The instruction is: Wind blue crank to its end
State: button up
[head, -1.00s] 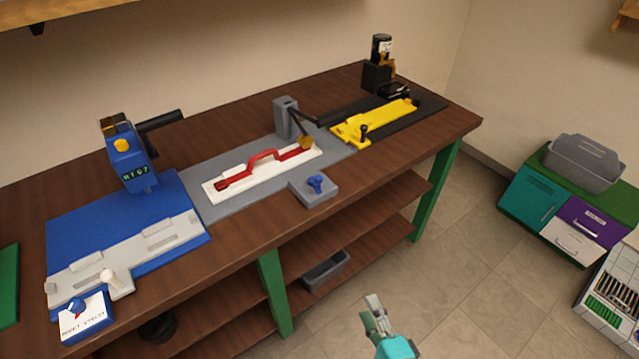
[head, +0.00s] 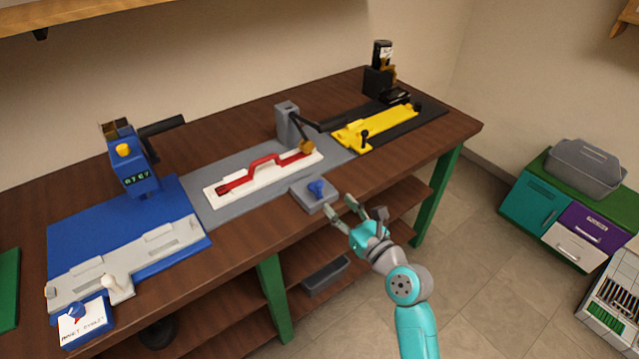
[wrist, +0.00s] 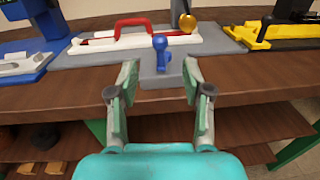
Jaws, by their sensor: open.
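The blue crank (head: 317,187) sits on a small grey block (head: 314,199) at the front edge of the grey plate, near the table's front edge. In the wrist view the blue crank (wrist: 160,45) stands upright, a little beyond and between my fingertips. My gripper (head: 354,207) is open and empty, just in front of the table edge and to the right of the crank. In the wrist view my gripper (wrist: 160,75) has its two fingers spread wide, apart from the crank.
Behind the crank is a white board with a red handle (head: 265,160). A grey post with a dark lever (head: 289,122) stands behind that. A yellow fixture (head: 375,126) is to the right, and a blue machine (head: 130,165) to the left. The table front (head: 245,240) is bare.

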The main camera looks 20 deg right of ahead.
aim_at(322, 187)
jog(key=x, duration=0.9)
jog(key=shift+w+a, duration=0.1)
jog(key=shift+w, duration=0.25)
grip_shut()
